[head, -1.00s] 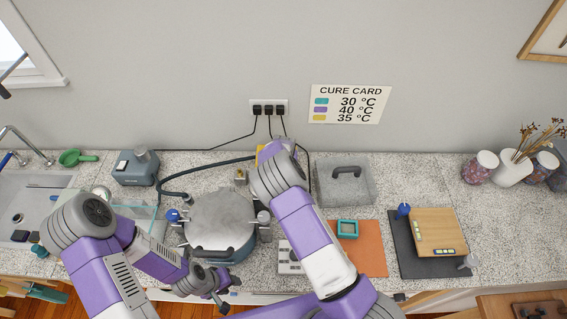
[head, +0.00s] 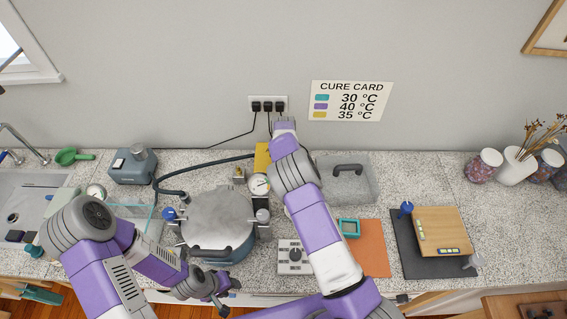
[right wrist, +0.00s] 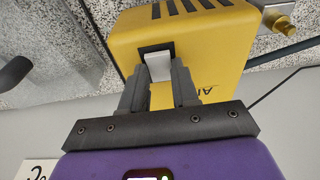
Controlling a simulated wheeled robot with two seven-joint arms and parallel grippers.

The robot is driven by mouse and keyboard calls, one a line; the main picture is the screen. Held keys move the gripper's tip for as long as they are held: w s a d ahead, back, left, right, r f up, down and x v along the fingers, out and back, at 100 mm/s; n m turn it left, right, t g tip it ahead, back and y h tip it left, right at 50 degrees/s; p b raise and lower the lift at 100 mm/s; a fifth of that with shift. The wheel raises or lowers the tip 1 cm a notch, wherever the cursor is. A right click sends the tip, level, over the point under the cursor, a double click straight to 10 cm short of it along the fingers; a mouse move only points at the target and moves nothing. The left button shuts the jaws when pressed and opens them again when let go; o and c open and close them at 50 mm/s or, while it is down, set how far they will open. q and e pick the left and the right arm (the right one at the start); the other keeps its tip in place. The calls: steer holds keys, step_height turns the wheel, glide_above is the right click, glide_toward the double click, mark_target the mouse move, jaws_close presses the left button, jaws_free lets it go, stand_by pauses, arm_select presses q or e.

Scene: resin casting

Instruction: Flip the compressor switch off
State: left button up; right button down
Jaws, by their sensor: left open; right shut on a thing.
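The yellow compressor (head: 262,158) stands at the back of the counter, partly hidden by my right arm. In the right wrist view the compressor (right wrist: 205,45) has a dark switch recess with a pale switch (right wrist: 158,65) in its face. My right gripper (right wrist: 170,75) has its fingertips at that switch, shut on it with one finger on each side. Which way the switch is set is hard to tell. In the head view the right fingertips are hidden. My left gripper (head: 222,292) is open and empty near the counter's front edge, in front of the pressure pot.
The pressure pot (head: 217,225) with its hose stands left of my right arm. A grey lidded box (head: 345,185) is right of the arm, and a small control box (head: 293,259) is in front. The wall socket (head: 267,104) with plugs is behind.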

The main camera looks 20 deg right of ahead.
steer(key=shift+a, duration=0.1)
stand_by(0.3)
steer(key=c, duration=0.8)
jaws_free()
steer(key=shift+c, duration=0.2)
steer(key=shift+r, duration=0.1)
step_height(320, 180, up, 7)
steer(key=s+b, duration=0.1)
steer(key=shift+r, duration=0.15)
steer(key=shift+a, duration=0.1)
